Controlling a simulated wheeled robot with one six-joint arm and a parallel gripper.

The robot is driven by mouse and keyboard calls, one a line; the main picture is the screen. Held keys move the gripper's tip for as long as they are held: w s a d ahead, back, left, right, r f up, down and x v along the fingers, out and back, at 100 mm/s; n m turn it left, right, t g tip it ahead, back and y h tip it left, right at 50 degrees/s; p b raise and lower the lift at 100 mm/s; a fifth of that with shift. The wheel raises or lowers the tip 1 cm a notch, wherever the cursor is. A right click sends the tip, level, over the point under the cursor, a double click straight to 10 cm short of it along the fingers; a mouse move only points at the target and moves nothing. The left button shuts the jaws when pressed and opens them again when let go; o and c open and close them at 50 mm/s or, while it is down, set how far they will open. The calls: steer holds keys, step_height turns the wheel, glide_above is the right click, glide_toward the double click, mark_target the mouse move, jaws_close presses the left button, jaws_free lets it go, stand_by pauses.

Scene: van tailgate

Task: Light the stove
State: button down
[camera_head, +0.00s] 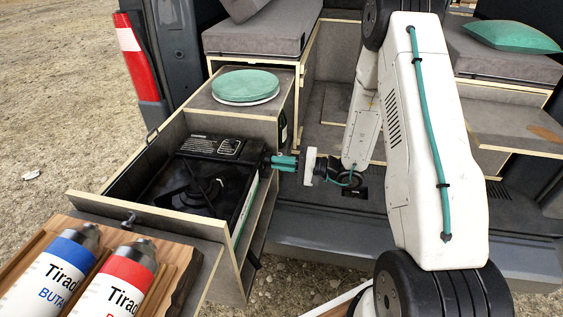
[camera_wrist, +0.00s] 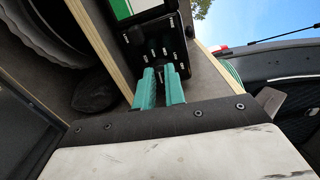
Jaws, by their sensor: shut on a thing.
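The black camping stove (camera_head: 205,190) sits in a pulled-out drawer at the left of the van's tailgate. Its burner faces up, and no flame shows. My gripper (camera_head: 283,161) reaches in from the right to the stove's right side. In the wrist view the teal fingers (camera_wrist: 160,80) are close together at a black panel (camera_wrist: 137,42) with white marks in a ring. They are shut on the stove's knob, which is mostly hidden between and behind the fingertips.
Blue-topped (camera_head: 62,270) and red-topped (camera_head: 122,278) gas canisters lie on a wooden board in front of the drawer. The drawer's wooden side edge (camera_head: 257,208) runs close by my gripper.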

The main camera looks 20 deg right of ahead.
steer(key=shift+f+n, duration=0.25)
steer(key=shift+n, duration=1.5)
steer(key=shift+f+n, duration=0.25)
steer(key=shift+n, duration=1.5)
steer(key=c, duration=1.5)
jaws_free()
steer(key=shift+o, duration=0.2)
steer(key=shift+d, duration=0.1)
steer(key=v, duration=0.7)
steer(key=shift+s+d, duration=0.25)
steer(key=shift+d, duration=0.05)
